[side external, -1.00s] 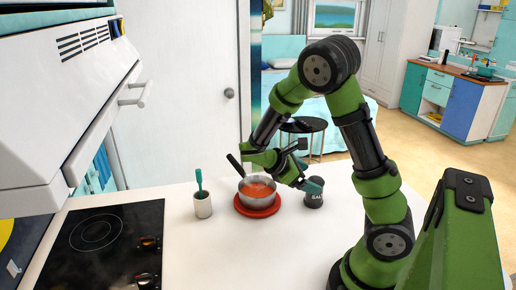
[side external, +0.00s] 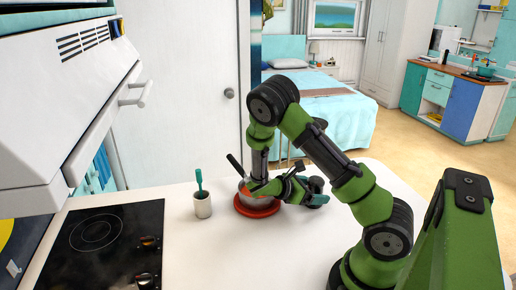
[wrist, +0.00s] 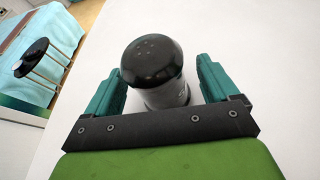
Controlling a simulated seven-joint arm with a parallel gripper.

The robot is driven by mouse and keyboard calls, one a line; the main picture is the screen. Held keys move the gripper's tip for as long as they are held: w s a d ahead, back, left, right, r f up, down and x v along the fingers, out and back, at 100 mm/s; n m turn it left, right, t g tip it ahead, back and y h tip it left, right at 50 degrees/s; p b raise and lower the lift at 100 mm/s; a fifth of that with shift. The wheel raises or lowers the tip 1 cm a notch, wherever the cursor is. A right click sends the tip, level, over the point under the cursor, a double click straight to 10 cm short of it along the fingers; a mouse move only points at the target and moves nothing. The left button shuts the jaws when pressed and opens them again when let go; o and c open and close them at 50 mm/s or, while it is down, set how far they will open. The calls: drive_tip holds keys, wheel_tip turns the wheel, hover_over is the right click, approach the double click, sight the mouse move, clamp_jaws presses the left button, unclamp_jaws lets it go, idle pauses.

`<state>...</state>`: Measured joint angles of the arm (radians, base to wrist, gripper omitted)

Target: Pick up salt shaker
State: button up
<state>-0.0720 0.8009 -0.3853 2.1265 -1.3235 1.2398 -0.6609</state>
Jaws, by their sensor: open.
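The salt shaker (wrist: 153,65) has a black domed lid with small holes and a grey body with pale lettering. In the wrist view it stands between the two teal fingers of my gripper (wrist: 160,88). The fingers are open, one on each side, with a gap visible on the right; on the left the lid overlaps the view close to the finger. In the side external view my gripper (side external: 304,190) is low over the counter, and the shaker (side external: 317,200) is mostly hidden behind it.
A pot with red contents (side external: 243,192) and a black handle stands on a red round mat (side external: 257,211), just left of my gripper. A white cup (side external: 202,206) with a teal utensil is further left, then a black cooktop (side external: 105,245). The front of the white counter (side external: 245,255) is clear.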

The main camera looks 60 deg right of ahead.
drive_tip(key=shift+x, duration=1.2)
drive_tip(key=c, duration=1.2)
drive_tip(key=shift+o, duration=0.2)
